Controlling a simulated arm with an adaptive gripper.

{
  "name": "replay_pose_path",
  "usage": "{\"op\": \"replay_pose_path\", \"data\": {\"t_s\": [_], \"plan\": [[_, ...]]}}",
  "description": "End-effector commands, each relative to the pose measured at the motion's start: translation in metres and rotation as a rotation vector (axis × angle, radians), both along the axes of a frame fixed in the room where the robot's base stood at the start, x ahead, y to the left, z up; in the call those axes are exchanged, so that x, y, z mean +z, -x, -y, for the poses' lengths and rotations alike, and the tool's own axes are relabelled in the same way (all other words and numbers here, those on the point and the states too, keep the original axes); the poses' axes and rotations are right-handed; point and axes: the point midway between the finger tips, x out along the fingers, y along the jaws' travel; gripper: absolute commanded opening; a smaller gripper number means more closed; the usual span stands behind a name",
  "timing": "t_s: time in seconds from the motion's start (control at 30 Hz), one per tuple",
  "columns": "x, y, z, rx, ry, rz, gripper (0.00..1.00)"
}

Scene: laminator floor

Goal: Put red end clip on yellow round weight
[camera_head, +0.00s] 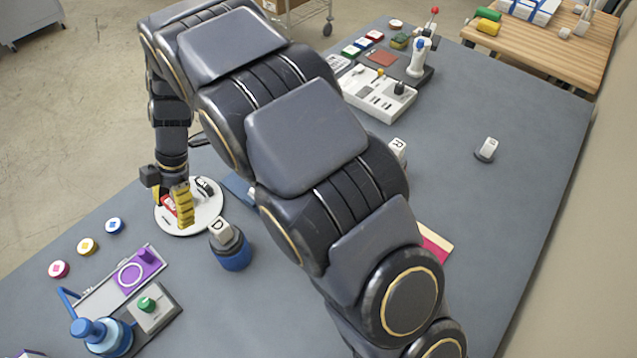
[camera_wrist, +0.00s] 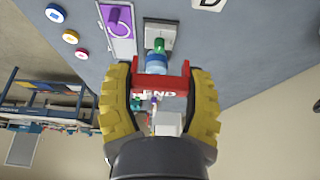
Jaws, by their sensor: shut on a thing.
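My gripper (camera_head: 176,212) has yellow ribbed fingers and is shut on the red end clip (camera_wrist: 160,82), which carries the white letters END. In the head view the clip (camera_head: 168,204) shows as a small red patch beside the fingers, over the white round plate; I cannot tell its height. The yellow round weight (camera_head: 87,247), a white-edged disc with a yellow centre, lies flat on the table at the left, apart from my gripper. It also shows in the wrist view (camera_wrist: 69,37). My fingers partly hide the clip in the head view.
A blue round weight (camera_head: 115,226) and a pink one (camera_head: 59,269) flank the yellow one. The white round plate (camera_head: 210,213) is under my gripper. A blue base with a D block (camera_head: 230,248), a purple panel (camera_head: 138,272) and a green-knobbed box (camera_head: 152,305) stand nearby.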

Motion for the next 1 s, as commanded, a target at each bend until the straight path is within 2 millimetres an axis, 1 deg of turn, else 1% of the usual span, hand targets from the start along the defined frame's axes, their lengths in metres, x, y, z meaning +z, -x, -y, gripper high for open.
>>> {"op": "replay_pose_path", "data": {"t_s": [0.03,0.17,0.2,0.47,0.57,0.67,0.73,0.83,0.9,1.0], "plan": [[0.012,-0.001,0.000,-0.001,-0.002,0.005,0.36],[0.036,-0.002,-0.001,-0.002,-0.003,0.006,0.36],[0.041,-0.003,0.002,-0.012,-0.002,0.005,0.36],[0.038,-0.027,0.053,-0.257,0.000,-0.001,0.36],[0.039,-0.035,0.079,-0.379,-0.001,-0.003,0.36],[0.039,-0.042,0.111,-0.529,0.000,-0.005,0.36],[0.040,-0.046,0.137,-0.654,-0.003,0.000,0.36],[0.040,-0.046,0.180,-0.866,-0.002,-0.001,0.36],[0.040,-0.042,0.209,-1.015,-0.003,-0.001,0.36],[0.039,-0.034,0.240,-1.188,-0.003,0.003,0.36]]}}
